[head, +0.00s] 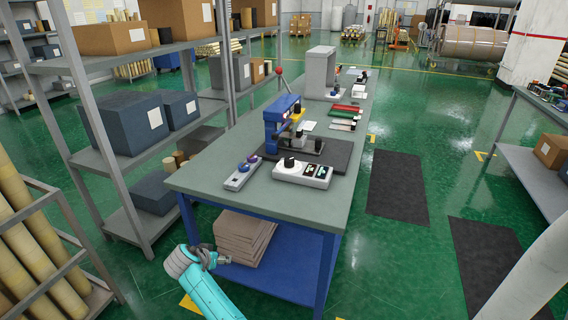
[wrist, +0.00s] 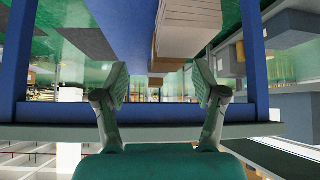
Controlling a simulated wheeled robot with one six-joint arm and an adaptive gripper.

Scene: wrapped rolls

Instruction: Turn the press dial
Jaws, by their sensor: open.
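A white control box (head: 316,178) with a black dial (head: 290,163) on its left part and small displays on its right lies near the front edge of the bench. The blue press (head: 282,120) stands just behind it on a dark mat (head: 335,153). The dial is not seen in the wrist view.
A grey box with two buttons (head: 243,173) lies left of the control box. The bench top (head: 215,180) overhangs a blue lower shelf (head: 290,278) with stacked brown sheets (head: 243,238). A grey shelving rack (head: 130,165) stands close on the left.

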